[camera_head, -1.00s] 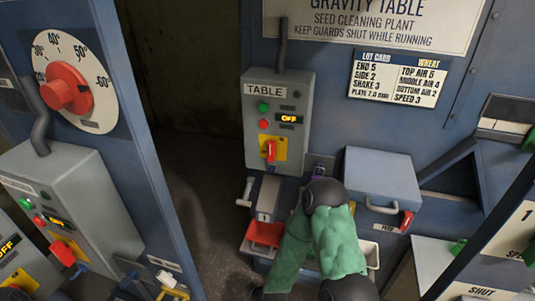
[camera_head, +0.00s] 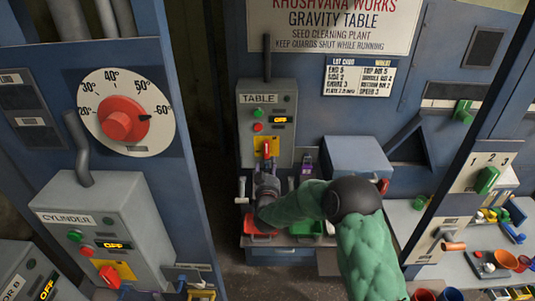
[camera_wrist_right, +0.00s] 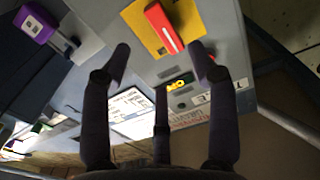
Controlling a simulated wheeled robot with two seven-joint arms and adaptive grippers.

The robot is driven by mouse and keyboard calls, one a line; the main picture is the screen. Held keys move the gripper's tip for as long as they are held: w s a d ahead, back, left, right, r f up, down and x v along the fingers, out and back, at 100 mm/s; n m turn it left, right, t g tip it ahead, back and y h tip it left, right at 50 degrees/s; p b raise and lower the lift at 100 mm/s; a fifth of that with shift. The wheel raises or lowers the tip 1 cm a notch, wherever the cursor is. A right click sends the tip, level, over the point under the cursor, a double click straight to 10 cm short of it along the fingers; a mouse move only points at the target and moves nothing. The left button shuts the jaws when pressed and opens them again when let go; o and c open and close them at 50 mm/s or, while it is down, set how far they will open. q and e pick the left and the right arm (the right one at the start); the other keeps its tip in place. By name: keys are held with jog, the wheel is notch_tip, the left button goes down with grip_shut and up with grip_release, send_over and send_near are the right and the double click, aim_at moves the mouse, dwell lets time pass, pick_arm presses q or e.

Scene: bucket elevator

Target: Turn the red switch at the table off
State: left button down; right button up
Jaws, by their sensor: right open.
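The red switch (camera_head: 267,149) is a small lever on a yellow plate, low on the grey TABLE box (camera_head: 245,130). The display (camera_head: 281,120) above it reads OFF. In the right wrist view the red switch (camera_wrist_right: 163,28) lies just beyond and between my fingertips, on its yellow plate (camera_wrist_right: 187,22). My right gripper (camera_head: 267,168) is just below the switch, and it also shows in the right wrist view (camera_wrist_right: 161,52) with its fingers apart and nothing between them. Touching is not seen. My left gripper is in neither view.
A CYLINDER box (camera_head: 160,215) with its own red switch stands at the left, under a dial (camera_head: 119,112). A blue-grey box (camera_head: 357,160) is right of the TABLE box. A purple device (camera_wrist_right: 37,25) sits beside the switch. Parts and cups lie at the right.

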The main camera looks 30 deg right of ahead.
aim_at(268, 152)
jog(key=x, duration=0.9)
jog(key=shift+w, duration=0.2)
jog(key=shift+c, duration=0.2)
jog(key=c, duration=1.1)
